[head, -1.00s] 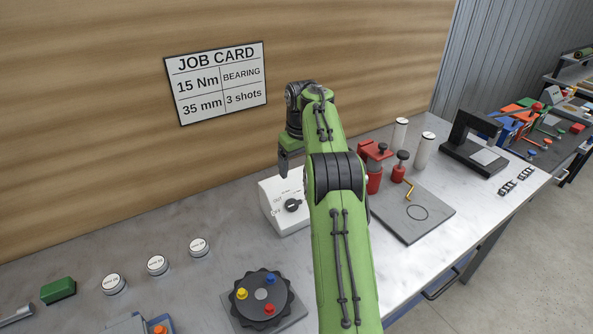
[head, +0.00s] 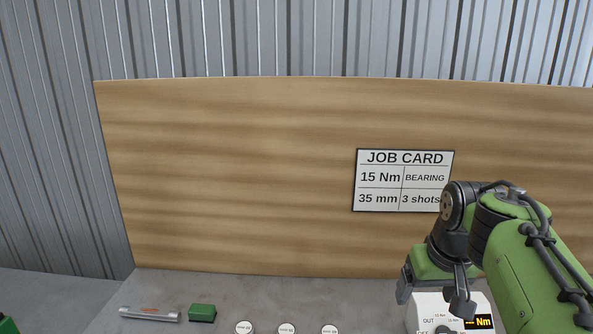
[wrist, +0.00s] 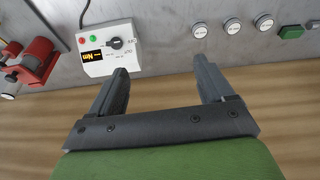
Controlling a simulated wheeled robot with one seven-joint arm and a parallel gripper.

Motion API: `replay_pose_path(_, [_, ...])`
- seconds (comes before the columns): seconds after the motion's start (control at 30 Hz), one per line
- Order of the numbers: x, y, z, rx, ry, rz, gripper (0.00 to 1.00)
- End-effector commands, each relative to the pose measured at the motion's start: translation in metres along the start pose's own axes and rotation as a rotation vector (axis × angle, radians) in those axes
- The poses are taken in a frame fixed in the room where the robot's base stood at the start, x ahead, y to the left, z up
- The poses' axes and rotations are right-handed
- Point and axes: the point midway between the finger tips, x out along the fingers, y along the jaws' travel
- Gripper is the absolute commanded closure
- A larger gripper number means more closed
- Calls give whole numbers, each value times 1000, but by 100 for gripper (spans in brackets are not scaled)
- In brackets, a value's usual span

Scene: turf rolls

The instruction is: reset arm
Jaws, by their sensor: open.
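My green arm comes in from the lower right in the head view, bent at the wrist. My gripper (head: 432,290) hangs above the back of the bench, in front of the white control box (head: 452,312). In the wrist view the two grey fingers of my gripper (wrist: 162,75) are spread wide apart with nothing between them. The white box (wrist: 108,48) with its black knob and orange Nm display is beyond the fingers there, at upper left of centre, apart from them.
The job card (head: 404,181) hangs on the wooden board (head: 230,180). A red tool (wrist: 32,62) stands beside the box in the wrist view.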

Motion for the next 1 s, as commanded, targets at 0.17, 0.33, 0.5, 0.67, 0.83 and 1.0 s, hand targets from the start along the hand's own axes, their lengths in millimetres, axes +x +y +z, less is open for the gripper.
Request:
replay_pose_path(0.17, [-26, -44, 79, -11, 74, -6, 19])
replay_pose_path(0.33, [-22, -66, 160, -17, 141, -14, 19])
replay_pose_path(0.5, [-5, -72, 212, -20, 182, -20, 19])
replay_pose_path(0.67, [0, -72, 223, -19, 190, -21, 19])
replay_pose_path(0.83, [0, -72, 223, -19, 190, -21, 19])
replay_pose_path(1.0, [0, -72, 223, -19, 190, -21, 19])
